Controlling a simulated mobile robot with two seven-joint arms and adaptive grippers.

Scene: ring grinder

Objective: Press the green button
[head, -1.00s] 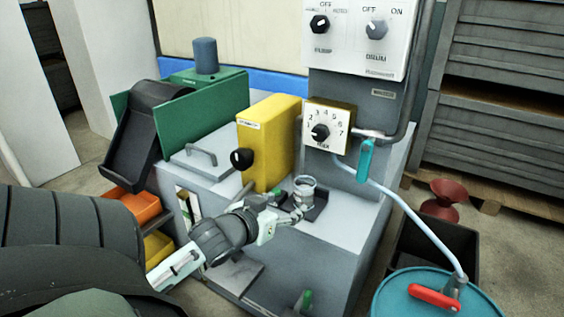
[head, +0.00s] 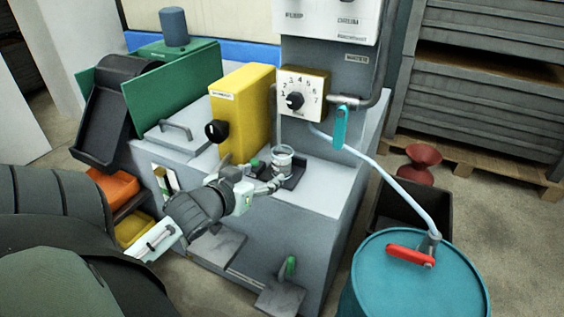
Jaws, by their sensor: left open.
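A small green button (head: 257,165) shows on the grey machine top, just left of a metal ring-shaped cup (head: 283,157) on a dark base. My left gripper (head: 253,174) reaches in from the lower left. It is open, with its fingers spread close to the button and the cup's base. One finger lies in front of the base's near side. Whether a finger touches the button cannot be told. My right gripper is not in view.
The yellow box with a black knob (head: 240,108) stands behind the gripper. A dial panel (head: 302,95) and teal lever (head: 341,128) are at the right. A blue drum (head: 415,285) stands at lower right.

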